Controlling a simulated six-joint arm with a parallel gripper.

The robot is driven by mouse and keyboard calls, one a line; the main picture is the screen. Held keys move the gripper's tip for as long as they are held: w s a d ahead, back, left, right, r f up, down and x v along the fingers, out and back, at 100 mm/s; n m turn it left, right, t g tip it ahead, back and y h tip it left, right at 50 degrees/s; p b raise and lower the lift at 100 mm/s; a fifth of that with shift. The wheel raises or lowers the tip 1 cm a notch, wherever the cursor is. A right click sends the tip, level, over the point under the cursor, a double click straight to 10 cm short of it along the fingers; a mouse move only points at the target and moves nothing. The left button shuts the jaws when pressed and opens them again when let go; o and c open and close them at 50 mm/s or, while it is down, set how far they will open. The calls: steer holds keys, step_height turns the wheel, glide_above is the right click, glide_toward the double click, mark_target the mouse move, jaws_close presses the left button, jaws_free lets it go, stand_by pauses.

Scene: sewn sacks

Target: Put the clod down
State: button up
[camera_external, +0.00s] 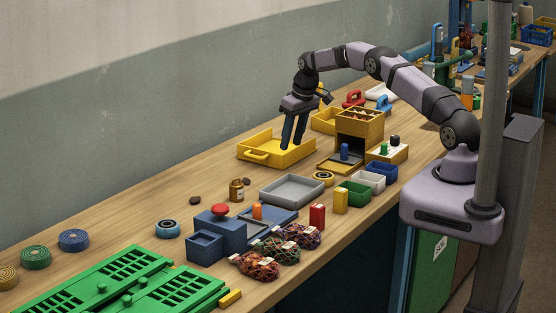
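My gripper (292,146) points down over the yellow tray (252,155), its two dark fingers low above or inside it. A narrow gap shows between the fingers, but I cannot make out whether anything is held there. No clod can be made out for certain. A small dark brown lump (194,200) lies on the bench left of the grey tray, and it may be a clod. The tray's floor is partly hidden behind the fingers.
A grey tray (265,194), a brown jar (236,190) and a blue press-like block (212,222) stand in front. Netted sacks (259,266) lie near the front edge. A yellow drawer box (359,122) stands right of the tray. Bare bench lies left of the yellow tray.

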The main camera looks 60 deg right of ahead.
steer(key=b+v, duration=0.1)
steer(key=v, duration=0.7)
steer(key=shift+r+b, duration=0.2)
steer(key=shift+b, duration=0.15)
steer(key=s+a+n+g, duration=0.1)
steer(key=s+a, duration=1.3)
steer(key=s, duration=0.1)
steer(key=s+a+f+g, duration=0.1)
steer(key=s+a+f, duration=0.2)
steer(key=s, duration=0.8)
steer(key=s+a+f+g, duration=0.1)
steer(key=s+a+f, duration=0.1)
steer(key=s, duration=0.8)
steer(key=shift+s+a+f+n, duration=0.35)
steer(key=shift+a+f+n, duration=0.05)
steer(key=shift+a, duration=0.3)
